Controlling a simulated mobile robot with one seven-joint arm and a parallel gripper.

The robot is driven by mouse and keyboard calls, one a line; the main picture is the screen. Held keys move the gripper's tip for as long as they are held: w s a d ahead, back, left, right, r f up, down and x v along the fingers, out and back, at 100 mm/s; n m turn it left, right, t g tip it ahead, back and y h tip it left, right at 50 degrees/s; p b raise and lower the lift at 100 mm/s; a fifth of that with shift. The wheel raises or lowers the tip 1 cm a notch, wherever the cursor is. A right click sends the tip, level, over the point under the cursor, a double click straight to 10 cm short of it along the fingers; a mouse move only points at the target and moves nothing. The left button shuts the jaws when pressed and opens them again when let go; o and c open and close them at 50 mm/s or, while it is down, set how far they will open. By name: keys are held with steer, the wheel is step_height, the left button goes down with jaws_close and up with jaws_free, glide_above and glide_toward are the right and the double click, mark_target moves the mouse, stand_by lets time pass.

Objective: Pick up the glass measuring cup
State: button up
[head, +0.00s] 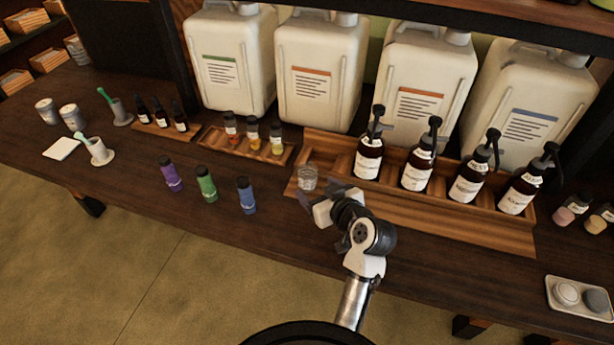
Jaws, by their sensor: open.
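A small clear glass cup (307,176), which looks like the glass measuring cup, stands upright at the left end of the wooden rack (440,222). My gripper (319,190) is open, just in front of the cup and slightly to its right in the head view. Its dark fingers point toward the cup. I cannot tell whether they touch it or reach around it. The cup's lower part is partly hidden by the gripper.
Several brown pump bottles (369,157) stand in the rack to the right. Large white canisters (320,75) stand behind. A blue bottle (246,195), a green bottle (206,184) and a purple bottle (171,174) stand to the left. The table front (290,235) is clear.

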mark_target(312, 180)
steer(key=x, duration=0.2)
steer(key=p+x, duration=0.2)
steer(key=x, duration=0.1)
steer(key=shift+w+d+r, duration=0.1)
steer(key=shift+w+r, duration=0.15)
steer(key=shift+w, duration=0.3)
steer(key=shift+w+f, duration=0.15)
steer(key=c, duration=1.1)
